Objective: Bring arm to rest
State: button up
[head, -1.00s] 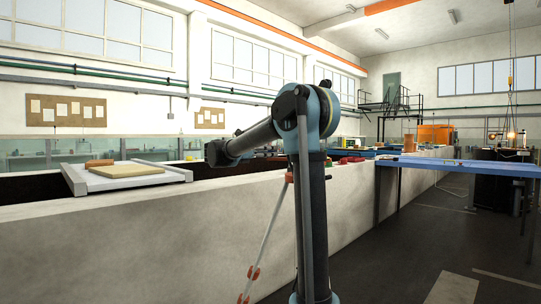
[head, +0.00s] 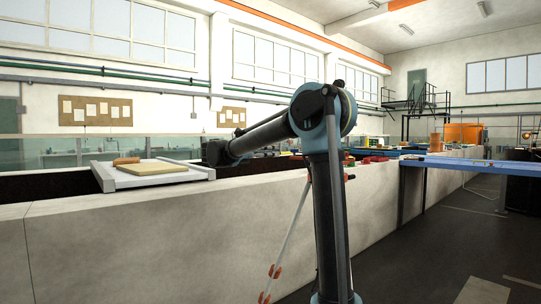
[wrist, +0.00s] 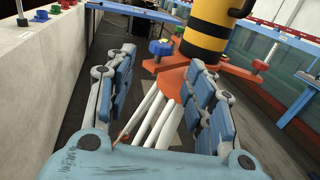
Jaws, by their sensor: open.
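My arm rises in front of the head view, its upper part bent over to the left. My gripper (wrist: 162,60) shows in the wrist view with its two blue-padded fingers well apart. Between and beyond the fingers are white legs (wrist: 155,118) and an orange stand head (wrist: 172,76) with a yellow-and-black cylinder (wrist: 212,28) on top. I see no finger closed on them; whether any finger touches them I cannot tell. In the head view a white leg with red clamps (head: 277,270) shows behind my arm, partly hidden by it.
A long pale wall (head: 130,240) runs along the left, with a light tray (head: 196,176) bearing a yellow slab and a brown block. A blue table (head: 470,164) stands at the right. Dark floor (head: 430,255) lies open at the right front.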

jog(key=s+d+f+m+g+y, duration=0.4)
jog(key=s+d+f+m+y, duration=0.45)
jog(key=s+d+f, duration=1)
jog(key=s+a+f+m+y, duration=0.4)
jog(key=s+f+m, duration=0.2)
jog(key=s+f, duration=0.4)
jog(key=s+a+f+m+y, duration=0.3)
jog(key=s+f+m, duration=0.4)
jog(key=s+f, duration=0.4)
notch_tip(320, 180, down, 4)
jog(key=shift+s+a+r+y, duration=0.1)
jog(key=shift+s+a+y, duration=0.25)
jog(key=shift+y, duration=0.3)
jog(key=shift+w+m, duration=0.1)
jog(key=shift+m, duration=0.15)
jog(key=shift+w+f, duration=0.25)
jog(key=shift+w, duration=0.2)
jog(key=shift+c, duration=0.6)
